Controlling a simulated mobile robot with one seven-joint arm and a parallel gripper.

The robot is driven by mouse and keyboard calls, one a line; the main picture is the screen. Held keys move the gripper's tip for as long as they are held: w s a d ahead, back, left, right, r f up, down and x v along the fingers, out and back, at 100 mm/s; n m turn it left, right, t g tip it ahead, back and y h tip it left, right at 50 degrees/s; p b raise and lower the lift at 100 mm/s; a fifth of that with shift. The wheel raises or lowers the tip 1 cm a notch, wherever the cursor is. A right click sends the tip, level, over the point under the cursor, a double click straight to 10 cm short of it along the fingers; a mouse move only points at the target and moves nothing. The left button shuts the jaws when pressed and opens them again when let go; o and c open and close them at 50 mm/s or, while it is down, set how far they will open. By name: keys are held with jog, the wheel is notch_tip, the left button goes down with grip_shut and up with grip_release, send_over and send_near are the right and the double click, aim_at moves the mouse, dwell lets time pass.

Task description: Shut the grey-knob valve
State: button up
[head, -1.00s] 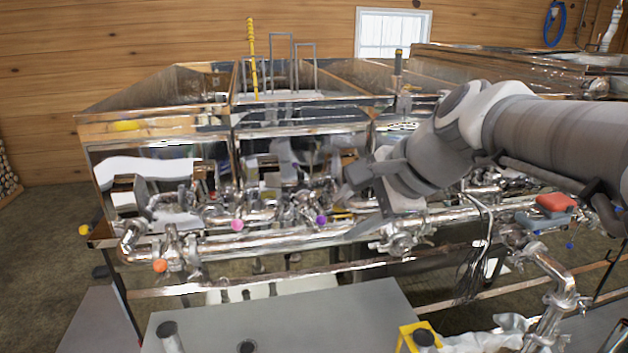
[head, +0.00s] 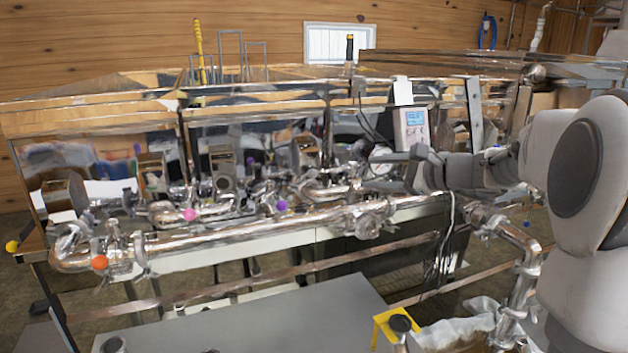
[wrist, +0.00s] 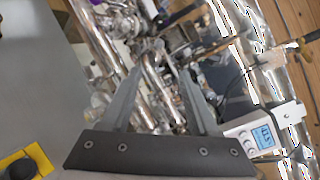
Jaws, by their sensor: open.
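My gripper (head: 372,172) reaches in from the right over the shiny pipes at the front of the evaporator, with its fingers pointing left. In the wrist view its two long grey fingers (wrist: 163,72) are spread apart, with metal pipe fittings (wrist: 152,80) visible beyond and between them. Nothing is clearly held. I cannot make out a grey knob for certain among the grey and reflective fittings near the fingers. Pink (head: 190,214), purple (head: 281,206) and orange (head: 100,262) knobs sit along the pipework to the left of my gripper.
A controller box with a blue screen (head: 412,128) is mounted just above my gripper, and also shows in the wrist view (wrist: 262,138). A thick horizontal pipe (head: 240,237) runs below. A grey flat surface (head: 250,320) and a yellow stand (head: 385,328) are in front.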

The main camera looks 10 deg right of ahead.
aim_at(316, 173)
jog(key=p+x, duration=0.2)
jog(key=x, duration=1.5)
jog(key=shift+s+a, duration=0.1)
jog(key=shift+a, duration=0.05)
grip_shut()
dwell(0.7)
